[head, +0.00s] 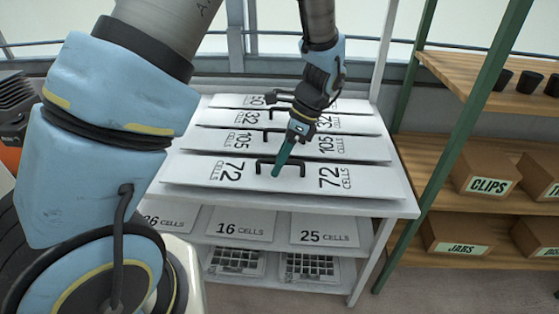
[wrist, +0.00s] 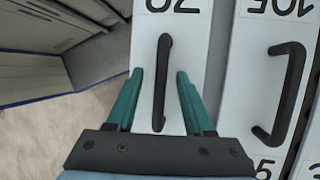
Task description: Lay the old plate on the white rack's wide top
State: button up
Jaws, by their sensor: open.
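The white rack (head: 395,208) has several white plates lying side by side on its wide top, each with a black handle. The front plate, marked 72 CELLS (head: 248,178), lies flat along the front edge. No mark shows which plate is the old one. My gripper (head: 283,162) is over the front plate at its handle (head: 279,163). In the wrist view my gripper (wrist: 161,73) is open, with one teal finger on each side of the handle (wrist: 163,85) and gaps between. Nothing is held.
Behind lies the 105 CELLS plate (head: 225,143), its handle close by. Lower shelves hold plates marked 16 (head: 243,224) and 25 (head: 325,230), and black-celled trays (head: 310,267). A green-post shelf with cartons (head: 487,173) and dark pots stands at the right.

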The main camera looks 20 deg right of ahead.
jog(key=b+v, duration=0.1)
jog(key=v, duration=0.9)
jog(key=shift+d+r+b, duration=0.15)
jog(key=shift+r+b, duration=0.2)
